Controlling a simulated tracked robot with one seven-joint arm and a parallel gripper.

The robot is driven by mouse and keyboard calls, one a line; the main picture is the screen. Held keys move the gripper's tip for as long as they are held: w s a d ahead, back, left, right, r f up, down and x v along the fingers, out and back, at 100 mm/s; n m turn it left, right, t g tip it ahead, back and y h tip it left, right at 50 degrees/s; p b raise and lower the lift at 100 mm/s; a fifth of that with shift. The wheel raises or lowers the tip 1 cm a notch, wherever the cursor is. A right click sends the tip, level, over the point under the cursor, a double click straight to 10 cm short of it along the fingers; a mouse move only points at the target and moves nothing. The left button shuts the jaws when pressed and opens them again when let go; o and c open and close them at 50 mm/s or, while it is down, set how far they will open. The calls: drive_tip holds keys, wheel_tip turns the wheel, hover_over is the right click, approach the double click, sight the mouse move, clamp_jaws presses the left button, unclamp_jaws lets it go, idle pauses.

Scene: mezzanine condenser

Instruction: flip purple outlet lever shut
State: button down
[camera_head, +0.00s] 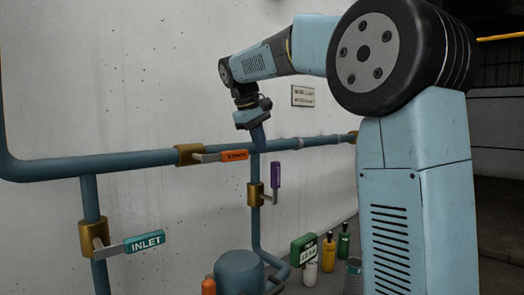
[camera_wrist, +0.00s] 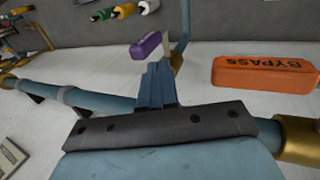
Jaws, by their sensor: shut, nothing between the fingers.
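The purple outlet lever (camera_head: 276,175) stands upright beside the vertical pipe, in line with it, on a brass valve body (camera_head: 256,195). In the wrist view the purple lever (camera_wrist: 146,45) shows just beyond my fingertips, a little to their left. My gripper (camera_head: 259,143) is shut and empty, pointing down near the horizontal pipe, above and left of the purple lever. In the wrist view my gripper's fingers (camera_wrist: 160,72) are together. I see no clear contact between the fingers and the lever. Part of the outlet valve is hidden behind the fingers in the wrist view.
The orange BYPASS lever (camera_head: 235,156) lies along the horizontal pipe (camera_head: 120,162), close left of my gripper. The teal INLET lever (camera_head: 145,241) sticks out sideways at lower left.

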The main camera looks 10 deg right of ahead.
hover_over(275, 183)
drive_tip(key=a, duration=0.3)
wheel_tip(275, 183, down, 8)
drive_tip(key=shift+s+d, duration=0.2)
drive_tip(key=shift+d, duration=0.05)
drive_tip(key=shift+w, duration=0.15)
